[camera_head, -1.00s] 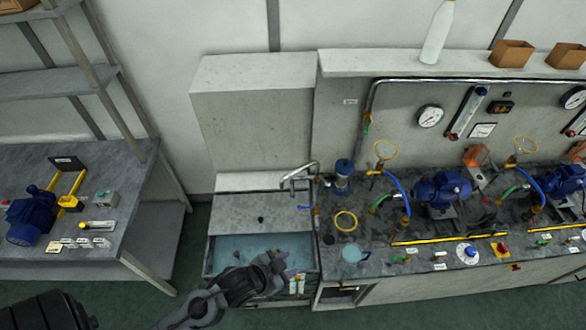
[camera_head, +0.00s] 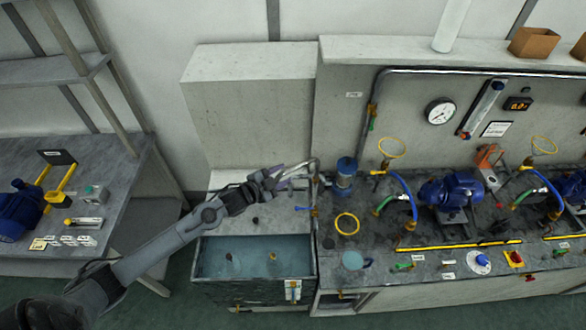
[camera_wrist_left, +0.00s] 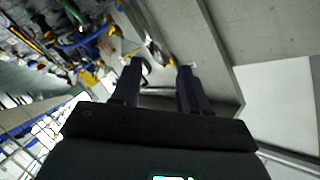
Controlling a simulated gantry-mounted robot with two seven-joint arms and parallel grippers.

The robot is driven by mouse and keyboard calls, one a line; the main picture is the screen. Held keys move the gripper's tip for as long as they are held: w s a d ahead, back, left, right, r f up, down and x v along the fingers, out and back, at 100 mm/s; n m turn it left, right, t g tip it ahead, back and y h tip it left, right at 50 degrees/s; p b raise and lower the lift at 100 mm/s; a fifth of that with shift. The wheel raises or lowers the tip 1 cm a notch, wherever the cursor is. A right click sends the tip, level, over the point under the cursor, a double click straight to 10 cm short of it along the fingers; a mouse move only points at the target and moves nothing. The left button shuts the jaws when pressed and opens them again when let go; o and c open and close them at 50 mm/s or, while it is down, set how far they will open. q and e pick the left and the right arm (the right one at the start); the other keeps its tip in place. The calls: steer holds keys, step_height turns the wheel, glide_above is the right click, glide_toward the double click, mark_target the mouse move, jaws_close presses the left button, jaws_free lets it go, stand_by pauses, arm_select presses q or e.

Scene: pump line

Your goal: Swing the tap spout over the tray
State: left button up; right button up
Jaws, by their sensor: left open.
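The tap spout (camera_head: 311,166) is a bent metal pipe at the back right of the sink unit, left of a blue-topped cylinder. A tray-like basin (camera_head: 215,284) holding bluish water lies in front of it, below a flat grey ledge. My left gripper (camera_head: 286,172) is open at the spout's free end, its fingers overlapping the spout in the head view. In the left wrist view the fingers (camera_wrist_left: 160,66) are spread apart, with a blurred metallic part beyond them. I cannot tell whether they touch the spout. My right gripper is not in view.
A blue-topped cylinder (camera_head: 344,176) stands close right of the spout. A tall grey block (camera_head: 250,115) stands behind the ledge. Pumps (camera_head: 448,189), hoses and a yellow ring (camera_head: 347,223) fill the bench on the right. A side table (camera_head: 115,205) stands at left.

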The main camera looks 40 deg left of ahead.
mark_target(289, 171)
arm_select(q)
steer(key=shift+x, duration=3.3)
jaws_close()
steer(key=shift+d, duration=0.1)
